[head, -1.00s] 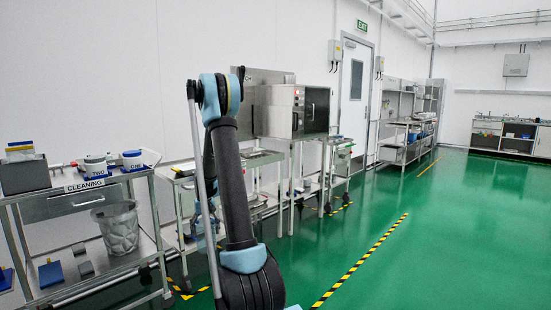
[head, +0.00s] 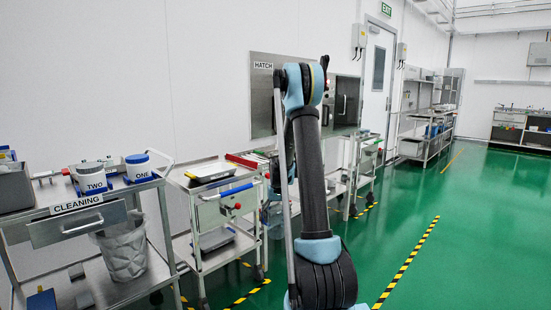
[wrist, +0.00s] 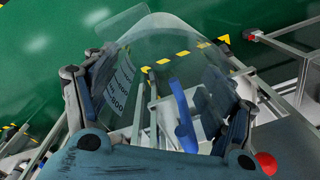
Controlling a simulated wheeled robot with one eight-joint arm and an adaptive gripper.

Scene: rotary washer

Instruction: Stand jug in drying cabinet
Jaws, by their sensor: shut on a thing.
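In the wrist view a clear, see-through jug (wrist: 150,45) with printed white volume marks lies between the fingers of my gripper (wrist: 158,105). The gripper is shut on it, one finger at each side. A blue strip shows inside or behind the jug; I cannot tell which. In the head view the jug cannot be made out and my own arm fills the middle. A steel cabinet (head: 347,98) with a dark front stands at the wall, partly hidden behind my arm. I take it for the drying cabinet; its inside is not clear.
A steel trolley marked CLEANING (head: 77,203) stands at the left with tubs marked TWO (head: 92,178) and ONE (head: 138,167). A second trolley (head: 230,225) carries a flat tray. A HATCH panel (head: 263,95) is on the wall. Green floor (head: 450,230) is free at the right.

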